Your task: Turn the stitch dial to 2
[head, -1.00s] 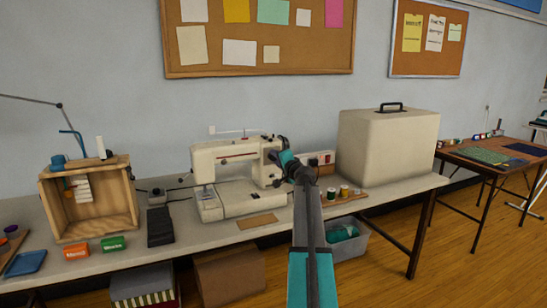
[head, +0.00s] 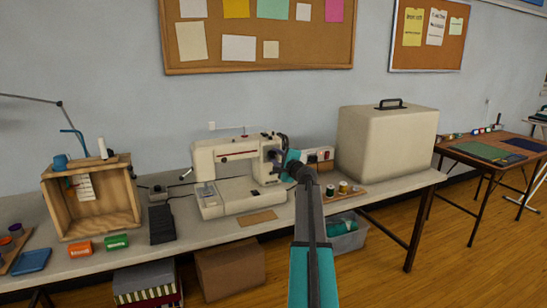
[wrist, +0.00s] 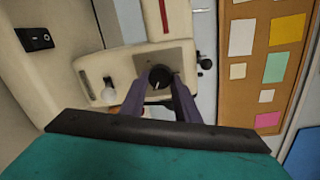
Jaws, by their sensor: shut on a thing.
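The cream sewing machine (head: 215,165) stands on the long table, right of the wooden crate. In the wrist view its body (wrist: 120,75) fills the upper middle. The black stitch dial (wrist: 160,78) sits on a grey plate on the machine, with a pale pointer line on its face. My gripper (wrist: 160,90) is shut on the dial, one finger on each side of it. In the head view my gripper (head: 278,158) is at the machine's right end, where my arm hides the dial. The numbers around the dial are too small to read.
A large cream cover box (head: 385,150) with a black handle stands to the right. Thread spools (head: 343,187) lie on a small board near my arm. A black pedal (head: 162,224) and a wooden crate (head: 70,222) are to the left.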

